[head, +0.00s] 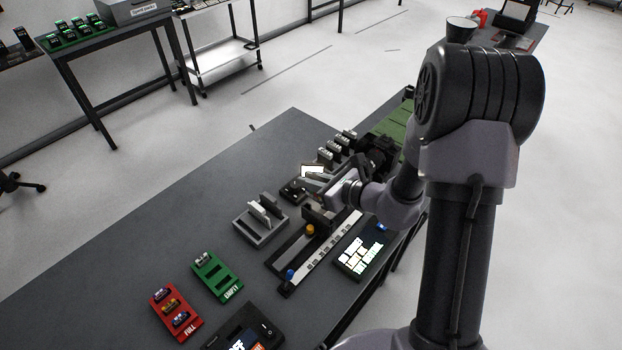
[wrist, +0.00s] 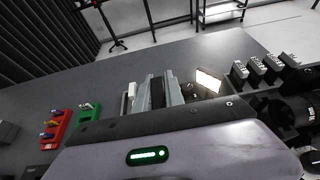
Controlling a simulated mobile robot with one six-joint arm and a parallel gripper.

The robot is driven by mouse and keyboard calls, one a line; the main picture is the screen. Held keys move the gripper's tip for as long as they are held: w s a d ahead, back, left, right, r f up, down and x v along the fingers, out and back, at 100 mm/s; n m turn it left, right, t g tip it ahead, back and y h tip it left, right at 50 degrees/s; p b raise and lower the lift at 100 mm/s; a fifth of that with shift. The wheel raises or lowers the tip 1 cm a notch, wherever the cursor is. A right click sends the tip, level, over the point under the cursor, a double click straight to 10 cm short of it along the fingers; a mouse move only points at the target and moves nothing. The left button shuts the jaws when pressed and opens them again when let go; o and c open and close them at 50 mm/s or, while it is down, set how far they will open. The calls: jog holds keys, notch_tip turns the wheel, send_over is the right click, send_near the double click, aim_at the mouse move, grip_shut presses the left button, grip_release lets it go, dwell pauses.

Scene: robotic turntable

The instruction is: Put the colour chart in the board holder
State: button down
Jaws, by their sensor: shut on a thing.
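My gripper (head: 316,185) is over the table, near the lit panel and to the right of the board holder. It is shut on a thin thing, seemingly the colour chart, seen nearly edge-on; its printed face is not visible. The board holder (head: 259,233) is a grey block with upright pale plates, standing on the table to the left of my gripper. In the wrist view, narrow upright grey and dark parts (wrist: 172,92) rise beyond my gripper's body; I cannot tell clearly which are jaws, chart or holder.
A rail (head: 318,252) with orange and blue knobs runs in front of the holder. A green tray (head: 217,277) and a red tray (head: 177,313) lie at the left. A lit panel (head: 312,170) and several small upright blocks (head: 338,148) are behind. The table's far left is clear.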

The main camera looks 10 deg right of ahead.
aim_at(306, 191)
jog(key=shift+f+b, duration=1.6)
jog(key=shift+f, duration=0.5)
jog(key=shift+f+b, duration=0.15)
jog(key=shift+b, duration=0.35)
jog(key=shift+f+b, duration=0.3)
jog(key=shift+f, duration=0.05)
jog(key=shift+f+b, duration=1.5)
jog(key=shift+f, duration=0.05)
jog(key=c, duration=1.3)
grip_release()
jog(key=shift+c, duration=0.2)
jog(key=p+v, duration=0.4)
jog(key=v, duration=1.3)
jog(key=shift+r, duration=0.15)
